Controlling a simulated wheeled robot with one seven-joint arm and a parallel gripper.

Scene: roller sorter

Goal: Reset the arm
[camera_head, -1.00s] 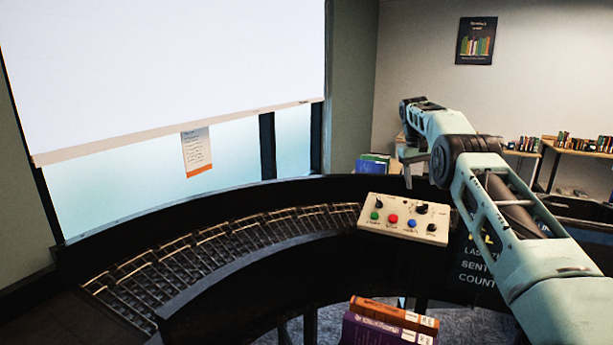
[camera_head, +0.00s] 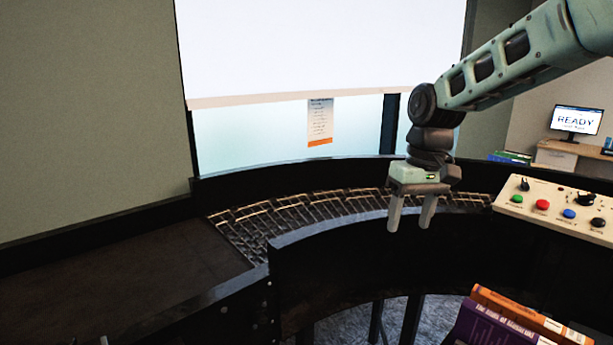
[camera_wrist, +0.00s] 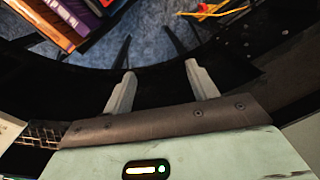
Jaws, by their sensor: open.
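My gripper (camera_head: 410,226) hangs from my bent arm with its fingers pointing down, in front of the curved roller conveyor. It is open and nothing is between its fingers. In the wrist view the two pale fingers (camera_wrist: 160,85) stand apart over the dark inner side of the conveyor, with blue carpet beyond. My arm reaches in from the upper right in the head view.
The roller conveyor (camera_head: 285,219) curves behind my gripper. A control panel (camera_head: 560,208) with coloured buttons stands at the right. Books (camera_head: 490,328) lie at the bottom right. A monitor (camera_head: 576,121) reads READY. A dark flat belt (camera_head: 120,268) lies at the left.

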